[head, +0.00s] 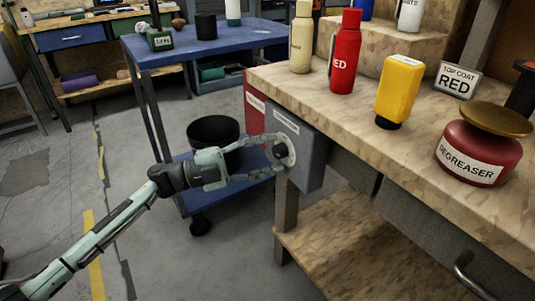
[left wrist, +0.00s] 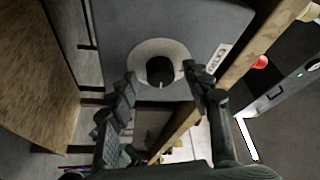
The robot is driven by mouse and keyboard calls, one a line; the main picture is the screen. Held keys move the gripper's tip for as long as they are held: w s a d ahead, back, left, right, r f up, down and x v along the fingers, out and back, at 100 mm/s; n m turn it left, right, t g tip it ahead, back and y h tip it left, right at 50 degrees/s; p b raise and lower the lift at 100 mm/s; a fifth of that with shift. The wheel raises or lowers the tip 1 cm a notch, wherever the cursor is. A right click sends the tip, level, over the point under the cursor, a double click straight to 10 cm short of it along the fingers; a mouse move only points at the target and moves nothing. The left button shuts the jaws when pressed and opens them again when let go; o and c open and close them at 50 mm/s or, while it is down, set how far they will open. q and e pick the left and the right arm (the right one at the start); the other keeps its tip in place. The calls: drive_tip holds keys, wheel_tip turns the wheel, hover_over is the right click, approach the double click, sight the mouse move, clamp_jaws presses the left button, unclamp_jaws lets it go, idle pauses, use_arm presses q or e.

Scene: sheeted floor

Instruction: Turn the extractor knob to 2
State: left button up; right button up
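The extractor control is a grey box (head: 310,158) on the end of the workbench, with a label along its top. Its black knob (left wrist: 160,71) sits on a pale round dial (left wrist: 147,50) and has a light pointer mark facing the bottom of the left wrist view. In the head view the dial (head: 290,152) is partly covered by my fingers. My left gripper (head: 277,153) is open, with one finger on each side of the knob. In the left wrist view a gap shows between the knob and each fingertip. The dial's numbers are not legible. My right gripper is not in view.
The wooden workbench (head: 345,98) carries a red bottle (head: 345,55), a yellow bottle (head: 399,88), a cream bottle (head: 301,40) and a degreaser tin (head: 468,153). A blue cart (head: 215,45) with a black bucket (head: 213,130) stands behind my left arm. Open floor lies to the left.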

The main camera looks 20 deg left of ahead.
use_arm(q)
drive_tip(key=v, duration=1.2)
drive_tip(key=shift+f, duration=0.1)
